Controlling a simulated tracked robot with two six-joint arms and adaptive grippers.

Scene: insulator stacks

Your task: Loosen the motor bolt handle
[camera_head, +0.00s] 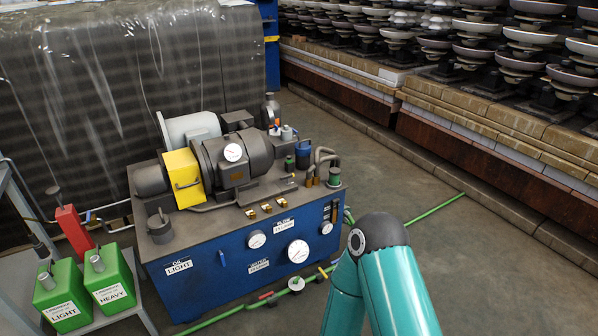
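A grey motor (240,160) with a white-faced gauge lies on top of a blue machine cabinet (210,265). A yellow box-shaped guard (183,178) with a dark bar handle sits at the motor's left, and a pale grey round flange (188,128) stands behind it. I cannot tell for certain which part is the motor bolt handle. Neither gripper is in view.
Two green oil cans (62,298) and a red can (75,230) stand on a grey shelf at the left. A green hose (435,208) runs over the floor. Insulator stacks (505,50) on pallets line the right. Open floor lies between.

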